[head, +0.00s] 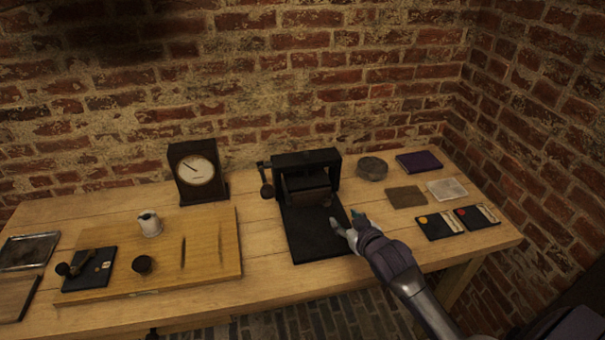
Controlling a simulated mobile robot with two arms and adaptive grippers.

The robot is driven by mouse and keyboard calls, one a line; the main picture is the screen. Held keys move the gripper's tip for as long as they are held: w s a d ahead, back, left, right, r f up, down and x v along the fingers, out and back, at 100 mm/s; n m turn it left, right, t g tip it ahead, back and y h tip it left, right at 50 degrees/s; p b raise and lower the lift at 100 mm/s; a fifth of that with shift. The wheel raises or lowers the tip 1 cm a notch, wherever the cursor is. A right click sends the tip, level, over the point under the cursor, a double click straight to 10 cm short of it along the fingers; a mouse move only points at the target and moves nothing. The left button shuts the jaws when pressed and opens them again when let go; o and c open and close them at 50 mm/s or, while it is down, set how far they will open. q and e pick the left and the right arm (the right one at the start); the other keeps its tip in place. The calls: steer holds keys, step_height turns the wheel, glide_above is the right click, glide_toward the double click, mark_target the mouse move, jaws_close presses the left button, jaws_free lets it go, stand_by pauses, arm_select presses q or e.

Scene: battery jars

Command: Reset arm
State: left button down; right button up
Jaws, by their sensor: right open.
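My right gripper (346,226) comes in from the lower right in the head view. Its fingers are open, over the right edge of the black base (316,240) of a dark device. A small teal spot shows by the fingers; I cannot tell what it is. I see nothing held between the fingers. My left gripper is not in the head view.
A dark framed device (305,160) rises behind the base. A clock-like meter (197,172) stands left, behind a wooden board (215,262) with a small pale jar (149,224). Dark cards (437,224), a round grey tin (372,168) and a purple book (419,161) lie right. Brick walls bound the table.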

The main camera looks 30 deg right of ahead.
steer(key=s+a+f+g, duration=0.1)
steer(key=s+a, duration=0.2)
steer(key=s+a+f+g, duration=0.2)
steer(key=s+a, duration=0.1)
steer(key=s, duration=0.1)
steer(key=s+a+f+g+y, duration=0.1)
steer(key=s+a+f, duration=0.1)
steer(key=s+a, duration=0.1)
steer(key=shift+s+a+f+n+g, duration=0.1)
steer(key=shift+s+f+n+g, duration=0.1)
steer(key=shift+s, duration=0.2)
steer(key=shift+s+a+f+n+g, duration=0.1)
steer(key=shift+s+n, duration=0.1)
steer(key=shift+s, duration=0.15)
steer(key=s+a+g+y, duration=0.1)
steer(key=s+a+g, duration=0.25)
steer(key=s, duration=0.45)
steer(key=s+a+g, duration=0.2)
steer(key=s+a, duration=0.2)
steer(key=s, duration=0.4)
step_height(320, 180, down, 28)
steer(key=s+r+n+g, duration=0.1)
steer(key=s, duration=0.1)
steer(key=s+d+f+g, duration=0.1)
steer(key=s+d+f, duration=0.2)
steer(key=s+f, duration=1.2)
steer(key=shift+s+d, duration=0.15)
steer(key=shift+s, duration=0.3)
